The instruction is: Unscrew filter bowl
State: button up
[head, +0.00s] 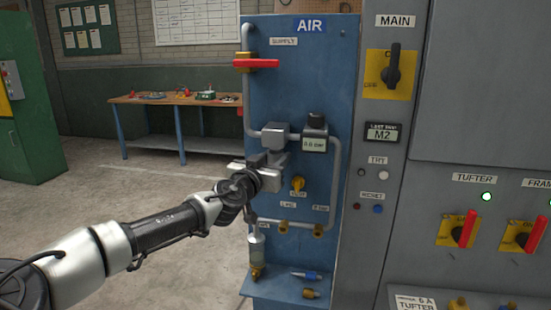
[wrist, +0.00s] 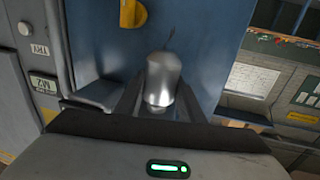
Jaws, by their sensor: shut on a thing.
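The filter bowl shows in the wrist view as a rounded silver-grey cylinder (wrist: 163,80) between my two dark fingers. My gripper (wrist: 160,100) is shut on it. In the head view my gripper (head: 264,166) is at the blue AIR panel, just below the grey filter body (head: 276,136) on the pipe. There the gripper mostly hides the bowl. Whether the bowl's thread is still engaged cannot be told.
The blue panel (head: 300,80) carries a red-handled supply valve (head: 256,64), a pressure regulator (head: 315,133), a yellow knob (head: 297,184) and grey pipes. A clear cylinder (head: 257,244) hangs below. A small shelf (head: 280,288) holds loose fittings. Grey cabinet (head: 440,130) stands right; open floor lies left.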

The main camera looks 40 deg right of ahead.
jog(key=shift+f+b, duration=1.7)
jog(key=shift+f, duration=0.55)
